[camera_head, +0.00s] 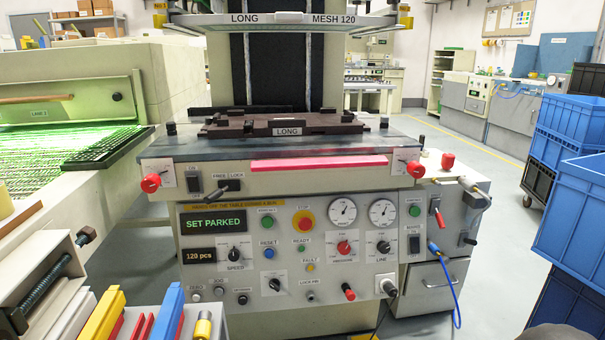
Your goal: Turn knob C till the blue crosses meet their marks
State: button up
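The printing machine's table (215,148) stands in the middle, with a dark fixture labelled LONG (288,131) on it. A red knob (151,183) sits on a white plate at the table's front left corner. A second red knob (415,169) sits on a plate at the front right corner. A third red knob (447,160) stands farther right, on the side cabinet. The small letters on the plates are too small to read, so I cannot tell which knob is C. No blue crosses or marks can be made out. My gripper is not in view.
A panel with a green SET PARKED display (213,222), dials and buttons is below the table. A FREE/LOCK lever (229,186) juts out at left. A screen frame labelled MESH 120 (290,22) hangs above. Blue crates (570,215) stand right; coloured-handled tools (105,312) are front left.

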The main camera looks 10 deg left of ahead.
aim_at(447, 161)
jog(key=u, duration=0.35)
jog(key=k, duration=0.25)
jog(key=z, duration=1.25)
jog(key=i, duration=0.8)
jog(key=u, duration=0.4)
jog(key=i, duration=0.95)
jog(key=u, duration=0.7)
